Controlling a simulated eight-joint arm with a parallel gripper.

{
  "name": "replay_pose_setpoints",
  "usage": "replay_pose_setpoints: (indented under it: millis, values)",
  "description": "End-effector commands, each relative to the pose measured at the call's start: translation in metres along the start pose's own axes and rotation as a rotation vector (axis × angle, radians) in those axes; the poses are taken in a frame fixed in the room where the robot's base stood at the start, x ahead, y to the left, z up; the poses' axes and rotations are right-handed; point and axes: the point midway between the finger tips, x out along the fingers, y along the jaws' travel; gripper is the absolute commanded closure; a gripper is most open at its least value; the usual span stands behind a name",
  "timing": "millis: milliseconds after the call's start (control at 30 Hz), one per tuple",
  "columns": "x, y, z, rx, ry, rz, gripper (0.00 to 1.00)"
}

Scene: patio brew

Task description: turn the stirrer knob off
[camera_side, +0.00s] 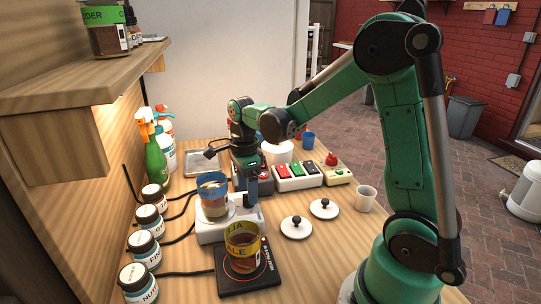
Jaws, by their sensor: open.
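The white stirrer-like unit (212,232) stands on the wooden table left of centre, with a glass vessel (214,207) with a blue band on top of it. My gripper (250,200) points down just right of this vessel, close above the back right part of the white unit. It is open, and I see nothing held in it. The stirrer knob cannot be made out; my gripper or the vessel may hide it. Whether the fingers touch the unit cannot be told.
A yellow-banded jar (243,254) stands on a black hotplate (272,281) in front. Two white lids (296,229) and a white cup (366,198) lie to the right. A switch box (298,183) is behind. Several labelled bottles (138,283) line the left, under a shelf (75,82).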

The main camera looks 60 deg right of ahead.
Motion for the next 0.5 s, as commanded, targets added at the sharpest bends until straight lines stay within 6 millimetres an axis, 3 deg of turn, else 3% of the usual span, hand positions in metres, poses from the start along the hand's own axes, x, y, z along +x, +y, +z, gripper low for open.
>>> replay_pose_setpoints:
  millis: [200,500]
  values:
    - [0.018,0.000,0.000,0.000,0.000,0.000,0.35]
    - [0.019,0.000,0.000,-0.001,0.000,0.000,0.38]
